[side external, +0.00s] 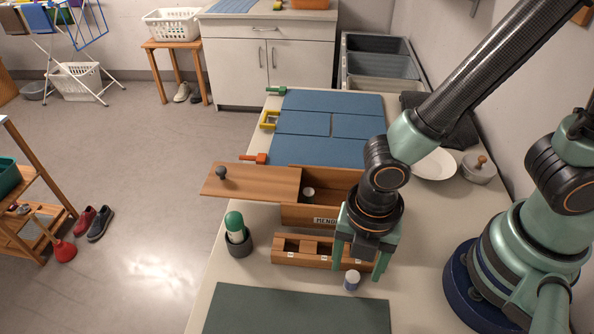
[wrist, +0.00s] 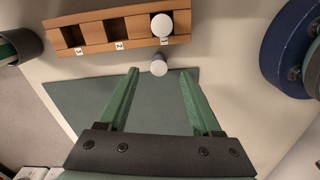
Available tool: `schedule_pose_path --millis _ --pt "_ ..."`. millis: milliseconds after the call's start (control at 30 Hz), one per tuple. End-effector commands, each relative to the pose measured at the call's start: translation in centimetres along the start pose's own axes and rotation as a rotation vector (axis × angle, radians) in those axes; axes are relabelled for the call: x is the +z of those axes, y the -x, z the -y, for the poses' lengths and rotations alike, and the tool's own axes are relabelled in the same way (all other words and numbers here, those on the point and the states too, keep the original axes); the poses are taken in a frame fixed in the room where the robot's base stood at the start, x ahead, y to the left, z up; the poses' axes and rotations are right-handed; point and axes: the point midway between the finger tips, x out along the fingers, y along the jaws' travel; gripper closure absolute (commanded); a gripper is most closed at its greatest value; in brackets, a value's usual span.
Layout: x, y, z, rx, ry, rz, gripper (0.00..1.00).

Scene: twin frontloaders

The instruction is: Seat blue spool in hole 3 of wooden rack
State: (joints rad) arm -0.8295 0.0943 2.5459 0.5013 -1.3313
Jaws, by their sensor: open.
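The small blue spool (side external: 352,280), with a pale top, stands upright on the table in front of the right end of the wooden rack (side external: 283,257). In the wrist view the spool (wrist: 158,66) shows between and beyond the fingertips, apart from both. My gripper (side external: 357,272) is open and empty, pointing down near the rack's right end; its green fingers also show in the wrist view (wrist: 158,72). The rack (wrist: 97,30) has two empty holes, left and middle. A white-topped piece (wrist: 162,24) fills the right one.
A dark cup (side external: 239,245) holding a green-topped piece stands left of the rack. A wooden box (side external: 305,214) with its lid slid left stands behind it. A clear green mat (side external: 295,310) lies in front. A plate (side external: 434,164) and a lidded pot (side external: 478,168) stand at back right.

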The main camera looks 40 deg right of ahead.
Motion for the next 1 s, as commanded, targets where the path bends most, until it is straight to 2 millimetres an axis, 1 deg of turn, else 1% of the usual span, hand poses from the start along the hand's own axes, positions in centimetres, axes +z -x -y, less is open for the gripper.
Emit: schedule_pose_path --millis 200,400,533,767,800,867,900,967,1000 --pt "0.2 -2.4 0.0 -0.006 -0.001 0.001 0.34" --pt "0.2 -4.2 -0.1 -0.004 -0.001 0.001 0.34" --pt "0.2 -4.7 -0.1 -0.001 -0.001 0.0 0.34" --pt "0.2 -4.8 -0.2 0.001 -0.001 0.0 0.34" --pt "0.2 -4.7 -0.2 0.001 -0.001 0.0 0.38" --pt "0.2 -4.7 -0.2 0.001 -0.001 0.0 0.61" --pt "0.2 -4.7 -0.2 0.0 -0.001 0.0 0.76" --pt "0.2 -4.7 -0.2 0.0 -0.001 0.0 0.99" --pt "0.2 -4.7 -0.2 0.0 -0.001 0.0 1.0"
